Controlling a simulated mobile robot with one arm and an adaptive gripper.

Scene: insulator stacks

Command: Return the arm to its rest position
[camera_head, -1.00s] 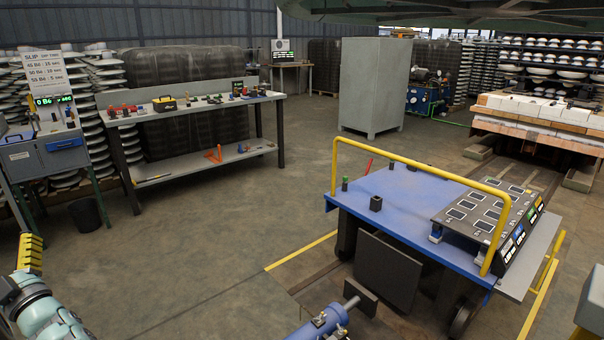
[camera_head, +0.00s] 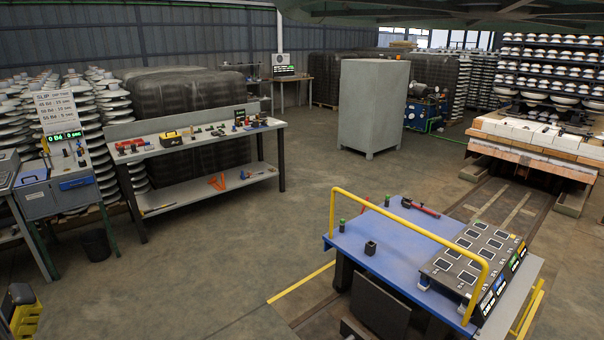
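My gripper is not in view, and no part of my arm can be made out for certain. A yellow and black piece (camera_head: 20,310) is cut off at the lower left corner; I cannot tell whether it belongs to me. The blue-topped cart (camera_head: 345,240) with a yellow rail (camera_head: 400,218) stands at the lower right. A red and black tool (camera_head: 420,207) lies near its far edge. A dark panel (camera_head: 470,258) with several rectangular windows sits at its right end. A small dark square cup (camera_head: 370,248) and green-topped posts (camera_head: 342,226) stand on the cart.
A workbench (camera_head: 210,190) with tools stands at the left, beside a grey console (camera_head: 58,190) and a dark bin (camera_head: 95,245). A grey cabinet (camera_head: 372,108) stands at the back. A pallet of white blocks (camera_head: 530,135) is at the right. The middle floor (camera_head: 240,240) is open.

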